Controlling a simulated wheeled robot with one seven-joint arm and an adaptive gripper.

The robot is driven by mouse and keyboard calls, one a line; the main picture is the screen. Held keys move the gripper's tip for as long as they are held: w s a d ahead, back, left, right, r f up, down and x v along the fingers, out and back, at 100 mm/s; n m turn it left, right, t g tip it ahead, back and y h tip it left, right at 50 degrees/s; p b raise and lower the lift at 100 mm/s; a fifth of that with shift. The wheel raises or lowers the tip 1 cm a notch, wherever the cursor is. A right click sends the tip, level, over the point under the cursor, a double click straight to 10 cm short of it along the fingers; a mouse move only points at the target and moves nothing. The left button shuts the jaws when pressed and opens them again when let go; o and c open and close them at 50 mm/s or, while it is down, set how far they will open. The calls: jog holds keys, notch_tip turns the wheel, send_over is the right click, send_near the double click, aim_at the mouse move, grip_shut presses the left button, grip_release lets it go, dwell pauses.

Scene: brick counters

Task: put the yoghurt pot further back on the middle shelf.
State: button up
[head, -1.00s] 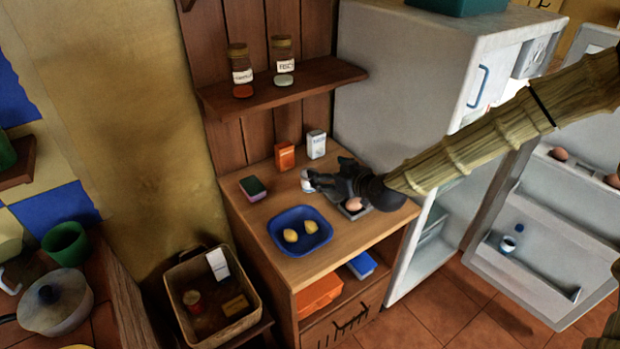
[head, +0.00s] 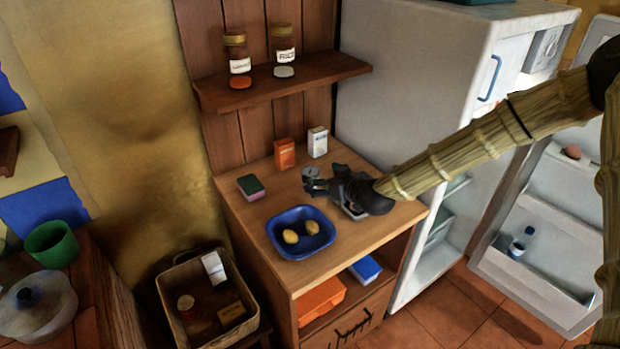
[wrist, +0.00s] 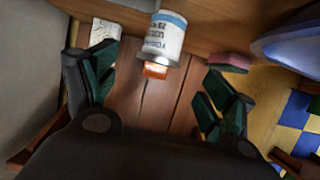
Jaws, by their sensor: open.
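The yoghurt pot (head: 311,172) is a small white pot with a blue band. It stands on the wooden top (head: 262,210), the level between the jar shelf and the lower shelf. My gripper (head: 308,186) is low over this top, just in front of the pot, and partly covers it in the head view. In the wrist view, the pot (wrist: 163,36) appears upside down at top centre. The spread fingers (wrist: 160,72) flank the gap in front of it, and I see no finger pressing on it.
An orange box (head: 285,153) and a white box (head: 318,141) stand behind the pot. A sponge (head: 250,187) lies left, a blue bowl (head: 275,239) with two yellow fruits in front. The fridge (head: 395,100) bounds the right; the jar shelf (head: 290,85) hangs above.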

aim_at(311, 172)
jog(key=shift+p+x, duration=1.35)
jog(key=shift+x, duration=2.2)
jog(key=shift+w+r, duration=0.1)
jog(key=shift+r, duration=0.1)
jog(key=c, duration=1.3)
jog(key=shift+r, duration=0.1)
